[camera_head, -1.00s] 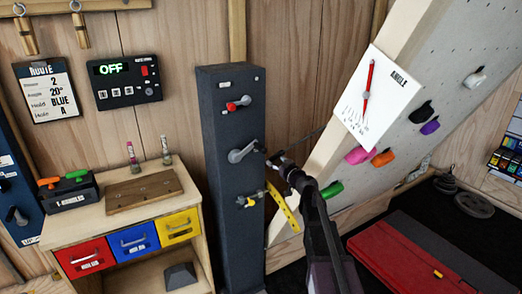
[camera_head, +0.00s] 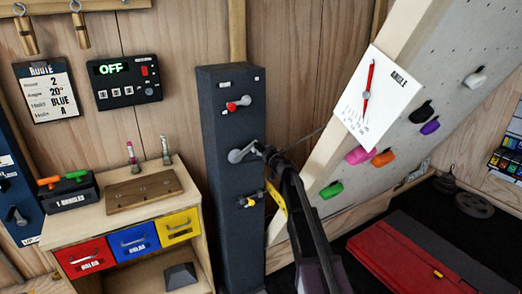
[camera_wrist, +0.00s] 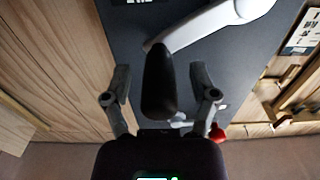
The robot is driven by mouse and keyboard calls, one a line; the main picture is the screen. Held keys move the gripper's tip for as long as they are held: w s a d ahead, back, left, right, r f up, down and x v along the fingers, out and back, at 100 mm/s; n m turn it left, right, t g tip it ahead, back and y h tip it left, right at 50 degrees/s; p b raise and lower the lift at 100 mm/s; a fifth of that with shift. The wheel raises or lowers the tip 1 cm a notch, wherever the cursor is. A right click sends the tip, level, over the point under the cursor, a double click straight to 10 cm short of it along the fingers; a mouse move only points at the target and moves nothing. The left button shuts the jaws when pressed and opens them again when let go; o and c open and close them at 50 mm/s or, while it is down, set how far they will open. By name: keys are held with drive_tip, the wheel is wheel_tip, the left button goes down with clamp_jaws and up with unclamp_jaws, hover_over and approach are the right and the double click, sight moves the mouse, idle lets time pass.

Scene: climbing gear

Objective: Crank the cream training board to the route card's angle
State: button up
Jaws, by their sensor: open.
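The training board (camera_head: 465,50) leans at the right, with a cream side rail and coloured holds. Its white angle plate (camera_head: 385,95) has a red needle (camera_head: 369,80), nearly upright; the scale is too small to read. The grey crank (camera_head: 240,154) is on the front of the dark column (camera_head: 232,200). My gripper (camera_head: 270,153) is at the crank's handle end. In the wrist view, the crank's dark grip (camera_wrist: 158,80) lies between my open fingers, with gaps on both sides.
A control box (camera_head: 124,82) shows OFF. A drawer cabinet (camera_head: 165,210) stands left of the column. A red mat (camera_head: 420,260) lies at the right.

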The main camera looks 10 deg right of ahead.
clamp_jaws()
idle(0.3)
drive_tip(key=shift+d, duration=0.2)
